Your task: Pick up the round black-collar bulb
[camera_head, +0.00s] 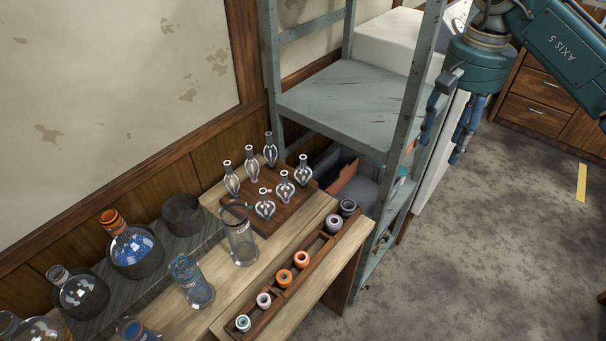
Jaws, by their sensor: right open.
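Several small clear glass bulbs with narrow necks stand upright in two rows on a dark wooden rack (272,225) on the bench. The back row has three bulbs: a left one (231,181), a middle one (252,168) and a far one (270,153). The front row has a left one (265,207), a middle one (284,190) and a right one (304,174). Collar colours are too small to tell surely which bulb is the round black-collar one. My right gripper (440,146) is open and empty, at upper right beyond the shelf post, well apart from the bulbs. My left gripper is out of view.
A grey metal shelf (350,105) stands between my right gripper and the rack. A wooden strip (318,256) holds several coloured rings along the bench's front edge. A glass cylinder (240,240) and several flasks, including a blue-filled one (133,248), stand left. Floor at right is clear.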

